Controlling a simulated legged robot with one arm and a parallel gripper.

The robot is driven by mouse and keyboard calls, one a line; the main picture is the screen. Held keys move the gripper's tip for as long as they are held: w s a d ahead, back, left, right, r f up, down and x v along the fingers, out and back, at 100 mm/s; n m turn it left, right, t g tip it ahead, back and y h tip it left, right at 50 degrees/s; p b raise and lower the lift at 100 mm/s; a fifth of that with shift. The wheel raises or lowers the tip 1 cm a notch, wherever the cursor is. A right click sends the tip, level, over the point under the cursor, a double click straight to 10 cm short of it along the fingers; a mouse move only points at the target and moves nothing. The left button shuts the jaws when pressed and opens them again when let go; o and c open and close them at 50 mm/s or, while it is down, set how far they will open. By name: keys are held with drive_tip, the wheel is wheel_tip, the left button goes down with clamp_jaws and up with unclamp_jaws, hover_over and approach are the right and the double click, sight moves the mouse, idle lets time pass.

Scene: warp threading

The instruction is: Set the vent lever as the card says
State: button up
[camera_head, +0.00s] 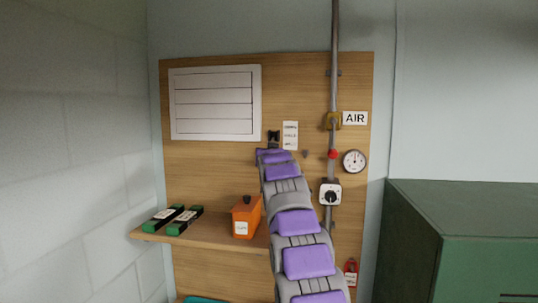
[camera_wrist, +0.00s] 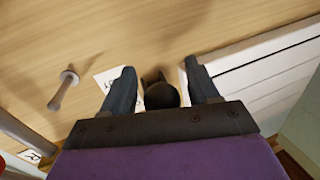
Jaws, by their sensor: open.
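My gripper (camera_wrist: 159,66) is open against the wooden board, its two dark fingers on either side of a dark round knob (camera_wrist: 160,95). I cannot tell whether the fingers touch it, or whether it is the vent lever. In the head view my gripper (camera_head: 274,139) is at the upper middle of the board, just left of a small white card (camera_head: 290,135). The card's lines are too small to read. In the wrist view the card (camera_wrist: 108,80) is partly hidden by a finger.
A peg (camera_wrist: 63,90) sticks out beside the card. An orange box (camera_head: 246,217) stands on the shelf (camera_head: 148,235).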

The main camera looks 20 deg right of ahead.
clamp_jaws()
idle(0.4)
